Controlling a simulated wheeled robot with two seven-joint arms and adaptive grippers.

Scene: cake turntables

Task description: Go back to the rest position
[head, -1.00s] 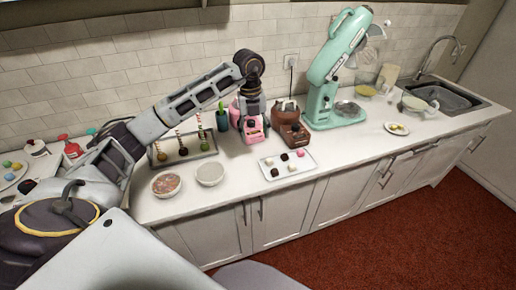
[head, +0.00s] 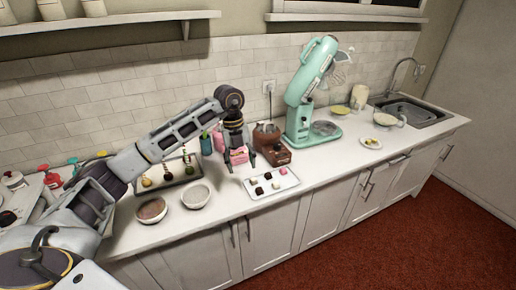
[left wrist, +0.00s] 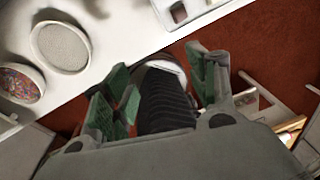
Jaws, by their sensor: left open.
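My left gripper (head: 239,157) reaches over the counter in the head view, its arm coming in from the left and bending down at the wrist. It appears in front of a pink box (head: 239,156); how far apart they are I cannot tell. In the left wrist view its green-padded fingers (left wrist: 163,90) are spread apart, and nothing is gripped between them. A dark ribbed shape shows beyond and between them. My right gripper is in neither view.
A sink (head: 412,110) is at the right. Red floor (head: 400,230) lies open in front.

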